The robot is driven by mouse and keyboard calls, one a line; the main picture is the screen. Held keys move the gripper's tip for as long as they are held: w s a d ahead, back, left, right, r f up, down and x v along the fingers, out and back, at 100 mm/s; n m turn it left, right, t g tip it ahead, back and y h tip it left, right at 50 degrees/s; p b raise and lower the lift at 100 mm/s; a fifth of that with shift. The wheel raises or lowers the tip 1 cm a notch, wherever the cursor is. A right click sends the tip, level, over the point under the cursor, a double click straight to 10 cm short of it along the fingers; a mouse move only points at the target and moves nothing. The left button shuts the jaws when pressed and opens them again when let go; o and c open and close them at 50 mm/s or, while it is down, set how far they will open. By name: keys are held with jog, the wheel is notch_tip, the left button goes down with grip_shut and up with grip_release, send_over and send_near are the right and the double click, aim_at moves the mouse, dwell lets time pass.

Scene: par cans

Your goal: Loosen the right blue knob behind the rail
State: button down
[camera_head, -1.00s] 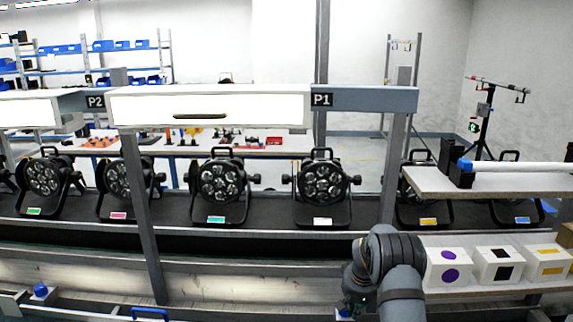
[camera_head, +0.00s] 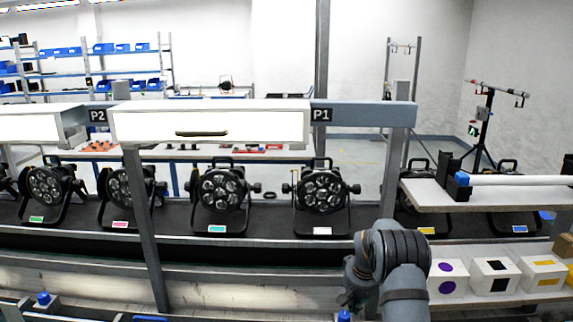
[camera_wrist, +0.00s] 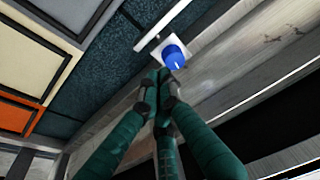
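The right blue knob (camera_wrist: 174,55) sits on a small white plate in the wrist view, with a white mark on its face. In the head view, it shows at the bottom edge (camera_head: 344,315), left of my arm. My gripper (camera_wrist: 163,78) has its teal fingers drawn together, with the tips right at the knob's lower edge. The knob stands beyond the tips, not between them; I cannot tell whether they touch it. My gripper is mostly hidden in the head view. Another blue knob (camera_head: 43,298) is at the lower left, behind the rail (camera_head: 230,313).
Several par cans (camera_head: 323,190) stand on the dark conveyor. A grey post (camera_head: 147,230) rises at the left. White boxes (camera_head: 493,276) sit on a shelf at the right, below another shelf (camera_head: 420,190) with a white tube. A long metal beam (camera_wrist: 265,50) runs beside the right knob.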

aim_at(346, 321)
jog(key=a+f, duration=0.1)
jog(key=f, duration=0.1)
jog(key=a+f, duration=0.1)
jog(key=f, duration=0.1)
jog(key=a+f+b, duration=0.1)
jog(key=f, duration=0.1)
jog(key=shift+w+a, duration=0.15)
jog(key=shift+w, duration=0.1)
jog(key=shift+s, duration=0.15)
dwell(0.5)
jog(key=shift+s+d+f+b, duration=0.1)
jog(key=shift+d+f+b, duration=0.05)
jog(key=shift+d+b, duration=0.4)
dwell(0.5)
jog(key=shift+d+b, duration=0.65)
jog(key=shift+b, duration=0.05)
jog(key=shift+w+d+b, duration=0.25)
jog(key=shift+d+b, duration=0.05)
jog(key=shift+b, duration=0.05)
